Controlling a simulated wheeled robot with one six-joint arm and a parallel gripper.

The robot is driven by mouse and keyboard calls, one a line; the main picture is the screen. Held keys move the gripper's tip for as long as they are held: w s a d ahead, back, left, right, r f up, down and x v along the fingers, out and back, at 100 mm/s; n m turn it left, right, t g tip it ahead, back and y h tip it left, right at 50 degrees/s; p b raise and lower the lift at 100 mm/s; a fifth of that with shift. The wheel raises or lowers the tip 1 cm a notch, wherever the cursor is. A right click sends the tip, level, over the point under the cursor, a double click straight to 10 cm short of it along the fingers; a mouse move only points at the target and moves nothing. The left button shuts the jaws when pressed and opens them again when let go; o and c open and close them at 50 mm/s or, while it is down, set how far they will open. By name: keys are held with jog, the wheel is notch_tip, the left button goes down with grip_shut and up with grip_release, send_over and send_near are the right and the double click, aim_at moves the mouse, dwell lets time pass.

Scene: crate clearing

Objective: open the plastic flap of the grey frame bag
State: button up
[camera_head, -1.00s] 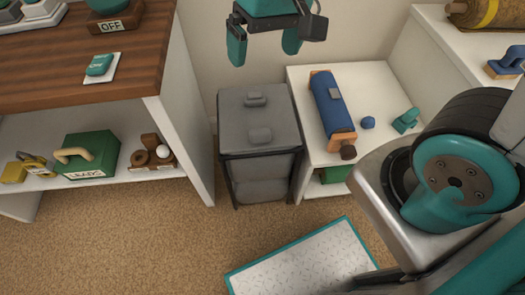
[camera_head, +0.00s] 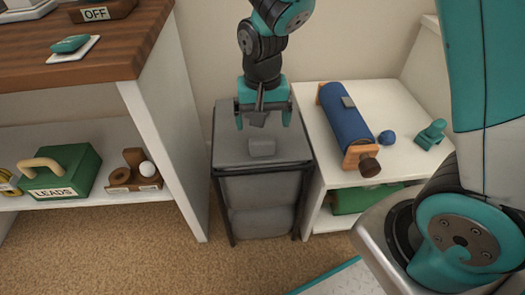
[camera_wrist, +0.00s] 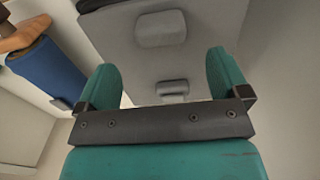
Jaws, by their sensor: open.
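The grey frame bag (camera_head: 262,190) stands on the floor between the two shelf units, in a dark frame. Its grey top flap (camera_head: 232,150) lies flat and closed, with a grey raised tab (camera_head: 262,147) near the front edge. In the wrist view the flap (camera_wrist: 205,50) shows two tabs, one at the top (camera_wrist: 160,28) and one lower (camera_wrist: 172,88). My gripper (camera_head: 263,118) is open and empty above the flap, pointing down, its fingers apart from the tabs. In the head view the gripper hides the rear tab.
A white shelf unit (camera_head: 375,97) at right carries a blue roll (camera_head: 345,118) with wooden ends, a blue knob (camera_head: 387,138) and a teal piece (camera_head: 431,134). At left, a wood-topped shelf (camera_head: 150,40) holds a green LEADS box (camera_head: 60,172). Carpet (camera_head: 170,262) is clear in front.

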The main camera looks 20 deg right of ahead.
aim_at(263, 139)
notch_tip(263, 139, down, 9)
jog(key=b, duration=0.3)
jog(key=shift+r, duration=0.1)
